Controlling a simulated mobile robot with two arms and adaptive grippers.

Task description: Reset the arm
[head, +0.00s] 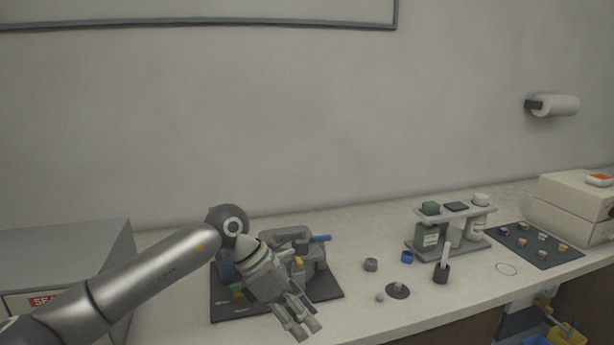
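My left arm comes in from the lower left. My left gripper (297,323) hangs over the front of the dark mat (325,288), pointing down and to the right. Its two fingers are apart, and nothing shows between them. Behind it stands the grey mounting press (312,257) with a blue handle (320,238); the gripper and wrist hide part of it. My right gripper does not show.
Right of the press, small cups, a dark disc (397,290) and a dark holder (441,273) stand on the counter. Farther right are a bottle rack (451,213), a dark mat with several small pieces (567,257) and a beige box (575,205). A grey box (65,250) stands left.

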